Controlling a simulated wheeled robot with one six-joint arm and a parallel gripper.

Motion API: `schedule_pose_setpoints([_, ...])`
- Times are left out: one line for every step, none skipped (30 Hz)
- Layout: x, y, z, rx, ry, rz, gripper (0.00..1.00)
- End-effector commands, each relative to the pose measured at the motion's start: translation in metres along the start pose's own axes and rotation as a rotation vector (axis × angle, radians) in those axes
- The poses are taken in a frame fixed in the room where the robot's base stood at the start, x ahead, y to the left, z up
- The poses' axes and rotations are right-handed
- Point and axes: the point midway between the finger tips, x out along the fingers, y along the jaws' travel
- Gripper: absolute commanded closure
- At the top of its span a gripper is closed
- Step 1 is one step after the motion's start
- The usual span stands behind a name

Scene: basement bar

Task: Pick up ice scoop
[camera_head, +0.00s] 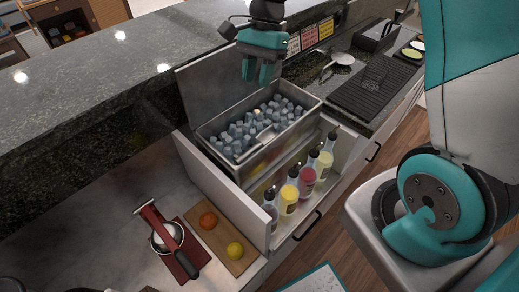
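An open metal ice bin (243,180) stands in the counter, full of grey-blue ice cubes (240,135). A pale, shiny shape (266,132) lies among the cubes near the bin's front right; it may be the ice scoop, but it is too small to be sure. A silver, bowl-like utensil with a dark handle (342,58) lies on the counter behind the bin to the right; I cannot tell whether it is a scoop or a strainer. My gripper (259,76) hangs above the back of the bin, fingers down. A gap shows between its fingers and it holds nothing visible.
The bin's lid (205,88) stands raised at the left. Several bottles (306,180) fill a rack in front. A cutting board (220,240) with fruit and a red citrus press (168,235) are at lower left. A black mat (368,95) lies at right.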

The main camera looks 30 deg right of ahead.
Motion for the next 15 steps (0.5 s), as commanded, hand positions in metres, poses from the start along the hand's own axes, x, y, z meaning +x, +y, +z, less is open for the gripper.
schedule_pose_setpoints([0.011, -0.004, -0.018, 0.091, -0.012, 0.013, 0.68])
schedule_pose_setpoints([0.014, -0.005, -0.026, 0.139, -0.017, 0.020, 0.68])
schedule_pose_setpoints([0.018, -0.006, -0.034, 0.192, -0.021, 0.026, 0.68])
schedule_pose_setpoints([0.020, -0.007, -0.039, 0.224, -0.023, 0.029, 0.68])
schedule_pose_setpoints([0.023, -0.007, -0.043, 0.249, -0.026, 0.033, 0.68])
schedule_pose_setpoints([0.026, -0.008, -0.046, 0.273, -0.028, 0.036, 0.68])
schedule_pose_setpoints([0.029, -0.008, -0.047, 0.285, -0.030, 0.038, 0.68])
schedule_pose_setpoints([0.033, -0.007, -0.048, 0.292, -0.031, 0.041, 0.68])
schedule_pose_setpoints([0.039, -0.007, -0.048, 0.298, -0.031, 0.042, 0.68])
schedule_pose_setpoints([0.044, -0.006, -0.048, 0.299, -0.031, 0.042, 0.68])
schedule_pose_setpoints([0.050, -0.006, -0.047, 0.298, -0.031, 0.043, 0.68])
schedule_pose_setpoints([0.059, -0.005, -0.047, 0.298, -0.032, 0.044, 0.68])
schedule_pose_setpoints([0.066, -0.005, -0.046, 0.298, -0.032, 0.043, 0.68])
schedule_pose_setpoints([0.073, -0.005, -0.046, 0.298, -0.032, 0.043, 0.68])
schedule_pose_setpoints([0.082, -0.004, -0.046, 0.297, -0.032, 0.043, 0.68])
